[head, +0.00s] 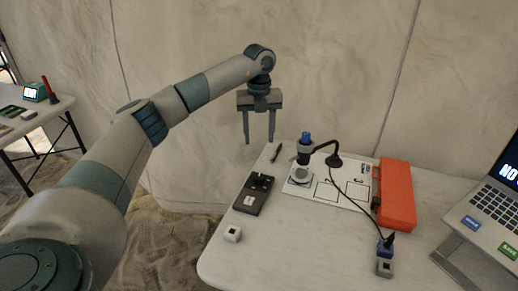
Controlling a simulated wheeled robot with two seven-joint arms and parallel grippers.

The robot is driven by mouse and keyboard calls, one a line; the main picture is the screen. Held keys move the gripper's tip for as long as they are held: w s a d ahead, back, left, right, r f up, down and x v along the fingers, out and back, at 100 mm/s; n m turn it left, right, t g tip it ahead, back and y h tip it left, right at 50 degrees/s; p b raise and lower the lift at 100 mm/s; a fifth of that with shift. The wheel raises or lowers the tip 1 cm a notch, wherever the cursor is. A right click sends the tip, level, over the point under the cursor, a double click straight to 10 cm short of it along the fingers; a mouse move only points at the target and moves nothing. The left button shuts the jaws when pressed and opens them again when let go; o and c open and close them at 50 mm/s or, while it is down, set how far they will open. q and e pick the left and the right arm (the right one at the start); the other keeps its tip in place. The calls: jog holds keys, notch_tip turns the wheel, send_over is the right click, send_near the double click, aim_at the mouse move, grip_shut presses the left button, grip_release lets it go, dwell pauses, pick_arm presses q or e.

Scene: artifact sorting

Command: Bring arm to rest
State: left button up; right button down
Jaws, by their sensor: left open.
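My left arm (130,150) comes in from the left, raised and stretched toward the back of the table. My left gripper (259,138) hangs from its end, pointing down. Its two fingers are apart with nothing between them. In the picture it shows beyond the table's far left corner, against the tent wall. It touches nothing that I can see. My right gripper is out of view.
A side table (45,113) stands far left. The front middle is bare.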

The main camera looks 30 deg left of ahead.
pick_arm(q)
jog(key=shift+r, duration=0.6)
dwell(0.3)
